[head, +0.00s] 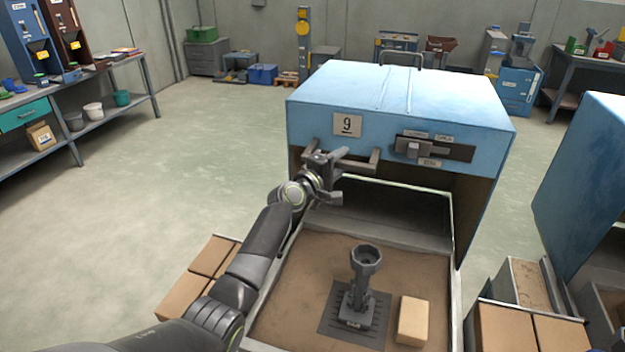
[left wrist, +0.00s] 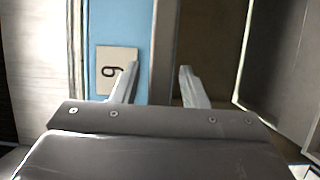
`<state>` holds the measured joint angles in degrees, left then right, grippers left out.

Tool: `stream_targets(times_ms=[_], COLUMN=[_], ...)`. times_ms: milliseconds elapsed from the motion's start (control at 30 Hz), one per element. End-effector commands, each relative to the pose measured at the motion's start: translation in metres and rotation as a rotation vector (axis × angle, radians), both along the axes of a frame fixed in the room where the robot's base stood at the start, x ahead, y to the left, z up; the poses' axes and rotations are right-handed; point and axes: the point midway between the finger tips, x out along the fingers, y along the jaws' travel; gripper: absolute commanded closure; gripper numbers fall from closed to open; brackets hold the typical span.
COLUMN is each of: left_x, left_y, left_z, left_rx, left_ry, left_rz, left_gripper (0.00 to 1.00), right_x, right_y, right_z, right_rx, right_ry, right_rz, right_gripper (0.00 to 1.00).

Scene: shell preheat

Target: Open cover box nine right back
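The blue cover of box nine (head: 400,95) stands at the centre, with a "9" plate (head: 347,125) on its front; the plate also shows in the left wrist view (left wrist: 116,70). A grey bar handle (head: 360,163) runs along the cover's lower front edge. A dark slide latch (head: 433,150) sits to its right. My left gripper (head: 335,163) is at the left part of the handle. In the left wrist view its fingers (left wrist: 158,85) are apart, with the grey bar (left wrist: 165,40) between them and a gap showing on the left side. My right gripper is out of view.
Below the cover's front is a sand-filled tray (head: 310,255) holding a dark metal pedestal piece (head: 360,285) and a tan block (head: 413,320). Another blue cover (head: 590,190) stands close on the right. Open floor (head: 210,140) lies to the left.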

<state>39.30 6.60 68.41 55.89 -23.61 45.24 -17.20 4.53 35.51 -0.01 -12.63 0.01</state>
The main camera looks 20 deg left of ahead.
Motion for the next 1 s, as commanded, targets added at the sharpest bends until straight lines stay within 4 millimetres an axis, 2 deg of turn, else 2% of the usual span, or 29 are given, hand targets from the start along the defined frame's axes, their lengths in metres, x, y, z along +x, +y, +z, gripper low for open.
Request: stream_targets(times_ms=[300, 800, 1000], left_x=[-0.044, -0.122, -0.143], left_y=[0.021, 0.056, 0.066], left_z=[0.000, -0.001, -0.001], left_rx=[0.000, 0.001, 0.001], left_ry=[0.001, 0.002, 0.002], left_rz=[0.002, 0.002, 0.002], left_gripper=[0.60, 0.60, 0.60], right_x=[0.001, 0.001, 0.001], right_y=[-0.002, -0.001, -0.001], right_z=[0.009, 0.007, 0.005], right_rx=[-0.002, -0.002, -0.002], right_ry=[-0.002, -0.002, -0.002], right_rz=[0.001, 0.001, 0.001], right_gripper=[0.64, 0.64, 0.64])
